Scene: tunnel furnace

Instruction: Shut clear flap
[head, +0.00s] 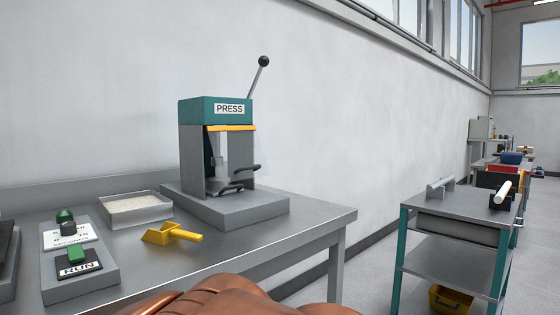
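The teal and grey press (216,112) stands on the table at the left, marked PRESS. A yellow bar (231,128) runs across the top of its front opening. Below it I see the pale ram (222,149) and two dark handle-like bars at the opening's lower right, one higher (243,168) and one lower (230,189). My gripper is not in view; only a copper-coloured part, likely my arm, shows at the bottom edge.
On the table (318,221) are a tray of pale grains (136,221), a yellow scoop (172,234) and a control box with a green RUN button (77,254). The press's ball-ended lever (257,77) rises up right. A teal-legged cart (462,204) stands right, across a floor gap.

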